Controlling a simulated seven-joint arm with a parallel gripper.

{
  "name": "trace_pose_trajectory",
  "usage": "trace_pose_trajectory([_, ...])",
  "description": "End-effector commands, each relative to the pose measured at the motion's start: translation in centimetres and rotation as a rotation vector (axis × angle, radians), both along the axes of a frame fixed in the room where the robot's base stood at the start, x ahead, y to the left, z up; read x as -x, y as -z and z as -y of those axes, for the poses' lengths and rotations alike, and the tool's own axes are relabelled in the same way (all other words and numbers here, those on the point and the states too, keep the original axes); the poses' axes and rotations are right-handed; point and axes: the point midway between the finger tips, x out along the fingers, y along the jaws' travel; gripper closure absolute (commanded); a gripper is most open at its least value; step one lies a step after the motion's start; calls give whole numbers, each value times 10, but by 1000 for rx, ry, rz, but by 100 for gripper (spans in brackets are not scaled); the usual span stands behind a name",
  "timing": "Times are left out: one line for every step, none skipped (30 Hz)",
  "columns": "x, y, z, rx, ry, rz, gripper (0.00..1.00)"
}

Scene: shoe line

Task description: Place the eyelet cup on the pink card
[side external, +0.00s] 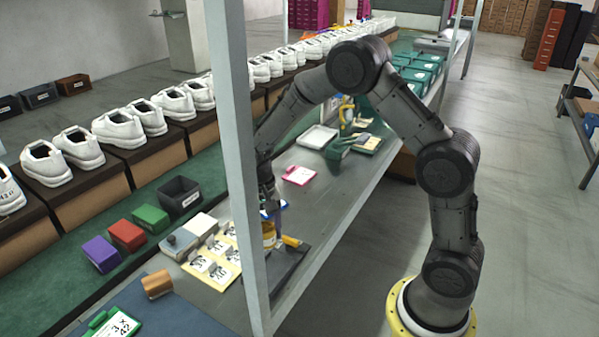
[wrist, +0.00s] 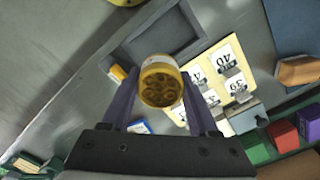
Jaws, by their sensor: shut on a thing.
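The eyelet cup (wrist: 160,85) has a yellow rim and round brassy pieces inside, seen from above in the wrist view. My gripper (wrist: 160,92) is shut on it, with one finger on each side. In the side view the cup (side external: 269,234) shows partly, below my gripper (side external: 268,208) and beside the pale post. I cannot tell whether its bottom touches anything. The pink card (side external: 299,175), with a white label, lies flat on the grey bench, farther along than the cup. Nothing covers it. It does not show in the wrist view.
A dark tray (side external: 283,270) lies near the cup, with a yellow-orange object (side external: 291,241) at its edge. Yellow number cards (side external: 213,264) lie to the left. A white tray (side external: 317,137) and a green scoop-like object (side external: 340,146) stand beyond the card. A pale post (side external: 240,150) stands in front.

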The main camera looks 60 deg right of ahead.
Motion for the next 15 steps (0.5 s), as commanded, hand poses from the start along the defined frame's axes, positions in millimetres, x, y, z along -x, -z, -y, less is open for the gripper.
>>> trace_pose_trajectory([-5, -3, 6, 2, 95, 1, 100])
trace_pose_trajectory([-7, -5, 9, 4, 155, 0, 100])
trace_pose_trajectory([-10, -8, 14, 7, 240, 0, 100])
trace_pose_trajectory([-12, -9, 18, 9, 302, -1, 100])
trace_pose_trajectory([-14, -11, 23, 10, 366, -2, 100])
trace_pose_trajectory([-17, -14, 29, 12, 452, -1, 100])
trace_pose_trajectory([-19, -16, 34, 14, 518, -3, 100])
trace_pose_trajectory([-21, -18, 40, 16, 584, -2, 100])
trace_pose_trajectory([-25, -20, 48, 18, 673, -2, 100])
trace_pose_trajectory([-27, -22, 54, 19, 741, -2, 100])
trace_pose_trajectory([-29, -24, 61, 21, 809, -3, 100])
trace_pose_trajectory([-32, -27, 71, 23, 902, -1, 100])
trace_pose_trajectory([-33, -30, 80, 25, 972, -1, 100])
trace_pose_trajectory([-35, -32, 89, 26, 1044, 0, 100])
trace_pose_trajectory([-37, -35, 101, 27, 1142, 0, 100])
